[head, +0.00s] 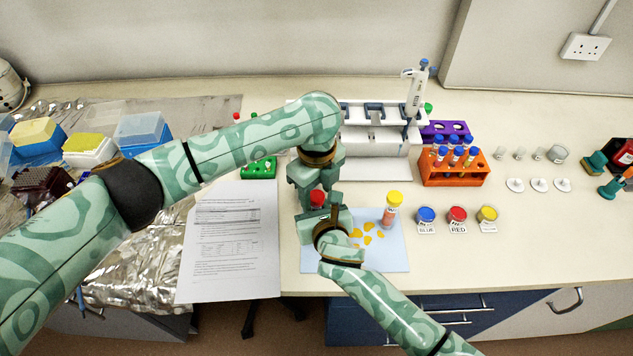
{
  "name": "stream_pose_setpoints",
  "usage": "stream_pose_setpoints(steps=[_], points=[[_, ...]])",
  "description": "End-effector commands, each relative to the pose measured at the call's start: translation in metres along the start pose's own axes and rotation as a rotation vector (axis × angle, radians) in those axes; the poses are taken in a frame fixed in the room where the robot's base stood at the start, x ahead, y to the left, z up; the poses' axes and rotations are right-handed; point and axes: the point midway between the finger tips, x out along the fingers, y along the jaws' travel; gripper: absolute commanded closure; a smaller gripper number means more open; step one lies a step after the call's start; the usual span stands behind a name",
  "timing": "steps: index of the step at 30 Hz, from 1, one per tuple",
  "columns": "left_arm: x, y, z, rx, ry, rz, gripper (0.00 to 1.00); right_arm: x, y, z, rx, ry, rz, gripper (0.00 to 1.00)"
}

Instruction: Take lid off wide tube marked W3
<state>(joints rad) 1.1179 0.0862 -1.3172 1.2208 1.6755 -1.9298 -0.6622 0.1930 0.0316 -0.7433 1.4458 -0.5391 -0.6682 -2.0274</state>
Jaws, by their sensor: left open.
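A tube with a red lid (317,198) is between my two grippers; its body is mostly hidden. My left gripper (318,188) points down from above with its jaws open around or just over the red lid; I cannot tell if it touches. My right gripper (328,217) comes from the front, close to the same tube; its fingers are partly hidden, so I cannot tell if it grips. A wide tube with a yellow lid (392,207) stands on the pale blue mat (395,258). No W3 mark is legible on either tube.
Orange pieces (368,240) lie on the mat. Blue, red and yellow pots (457,216) stand to its right, an orange tube rack (455,178) behind them. A pipette (416,90) hangs on a white stand. A printed sheet (232,240) lies left of the mat.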

Motion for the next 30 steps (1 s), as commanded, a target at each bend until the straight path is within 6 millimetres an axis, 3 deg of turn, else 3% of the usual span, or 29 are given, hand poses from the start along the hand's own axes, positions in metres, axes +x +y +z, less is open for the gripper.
stream_pose_setpoints(steps=[4, 9, 15, 22, 29, 30], points=[[-0.0001, 0.0000, 0.0000, 0.000, 0.000, 0.000, 0.52, 0.0000, 0.0000, -0.0001, 0.000, 0.000, 0.000, 1.00], [-0.0003, 0.0000, 0.0001, -0.001, 0.000, 0.000, 0.97, 0.0000, 0.0000, -0.0001, 0.000, 0.000, 0.000, 1.00], [-0.0004, 0.0000, 0.0002, -0.020, 0.000, 0.000, 0.98, -0.0001, 0.0002, -0.0001, 0.000, 0.000, 0.000, 1.00], [-0.0006, 0.0002, 0.0003, -0.284, -0.001, 0.001, 0.98, -0.0001, 0.0003, -0.0001, 0.000, 0.000, 0.000, 1.00], [-0.0006, 0.0001, 0.0003, -0.296, -0.001, 0.000, 0.98, -0.0001, 0.0003, -0.0001, 0.000, 0.000, 0.001, 1.00], [-0.0006, 0.0001, 0.0003, -0.296, -0.001, 0.000, 0.66, -0.0001, 0.0003, -0.0001, 0.000, 0.000, 0.001, 1.00]])
